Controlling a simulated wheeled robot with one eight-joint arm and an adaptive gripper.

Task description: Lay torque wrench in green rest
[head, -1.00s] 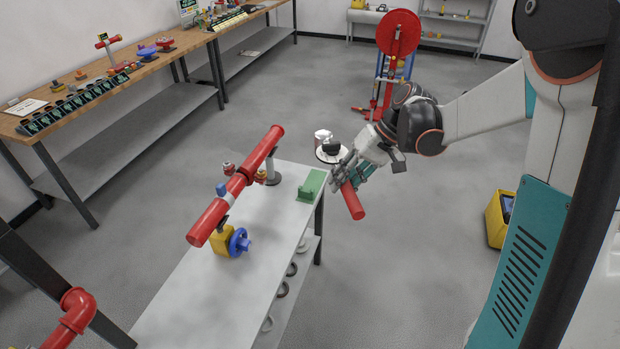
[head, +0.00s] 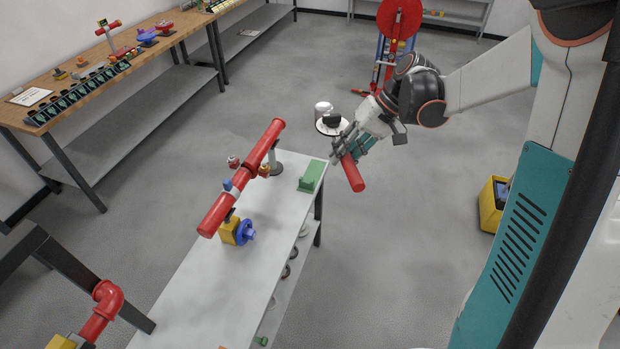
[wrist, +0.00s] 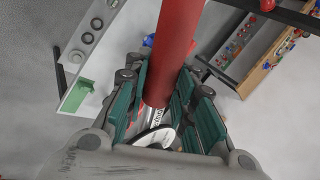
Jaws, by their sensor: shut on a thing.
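My gripper (head: 350,146) is shut on the torque wrench (head: 353,172), around the part next to its red handle. In the wrist view the red handle of the wrench (wrist: 176,48) runs up between the fingers (wrist: 165,108), and a pale round part shows below it. The green rest (head: 311,177) sits on the far right corner of the white bench, to the left of my gripper. It also shows in the wrist view (wrist: 78,95) at the left. The wrench is held apart from the rest, beyond the bench's right edge.
A red reel (head: 399,17) stands behind my arm.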

